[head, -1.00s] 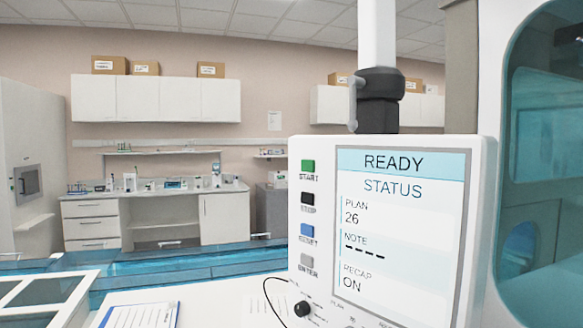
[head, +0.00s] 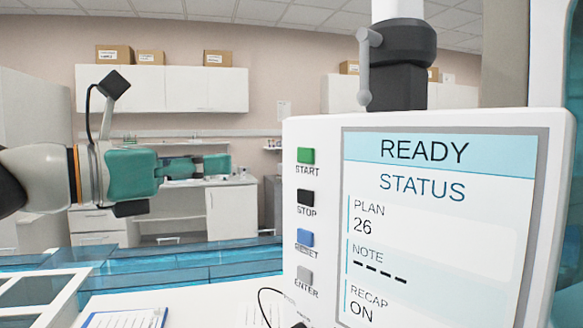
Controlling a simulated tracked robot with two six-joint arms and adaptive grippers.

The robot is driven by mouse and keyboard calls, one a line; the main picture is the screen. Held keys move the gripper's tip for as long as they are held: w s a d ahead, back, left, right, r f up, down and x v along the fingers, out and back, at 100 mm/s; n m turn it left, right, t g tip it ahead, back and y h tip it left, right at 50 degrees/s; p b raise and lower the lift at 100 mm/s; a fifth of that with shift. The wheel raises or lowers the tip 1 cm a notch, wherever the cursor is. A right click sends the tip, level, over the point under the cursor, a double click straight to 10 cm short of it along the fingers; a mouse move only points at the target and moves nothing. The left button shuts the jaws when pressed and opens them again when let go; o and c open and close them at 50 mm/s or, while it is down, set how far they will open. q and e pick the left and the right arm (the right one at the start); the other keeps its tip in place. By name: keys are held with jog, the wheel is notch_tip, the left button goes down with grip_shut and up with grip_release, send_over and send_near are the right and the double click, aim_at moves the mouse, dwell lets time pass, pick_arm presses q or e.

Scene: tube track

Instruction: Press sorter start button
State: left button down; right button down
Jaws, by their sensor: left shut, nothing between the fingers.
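The sorter's control panel (head: 316,129) stands at the right, with a screen (head: 430,230) that reads READY, STATUS, PLAN 26, RECAP ON. The green START button (head: 306,155) is at the top of its button column. Below it are the black STOP button (head: 305,197), the blue RESET button (head: 305,237) and the grey ENTER button (head: 304,274). My left gripper (head: 222,163) comes in from the left, shut and empty. Its fingers point right, toward the START button at about the same picture height, with a gap between them. My right gripper is not in view.
A dark clamp (head: 398,60) on a white post is above the panel. A clipboard (head: 125,318) lies on the white surface at the front, beside a tray (head: 40,290) with dark compartments. A lab bench (head: 232,212) and wall cabinets (head: 215,90) are far behind.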

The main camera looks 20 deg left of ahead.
aim_at(304, 155)
pick_arm(q)
jog(key=shift+s+a+r, duration=0.15)
jog(key=shift+s+r, duration=0.05)
jog(key=shift+s, duration=0.05)
jog(key=shift+w, duration=0.1)
jog(key=p+x, duration=0.3)
jog(key=x, duration=1.1)
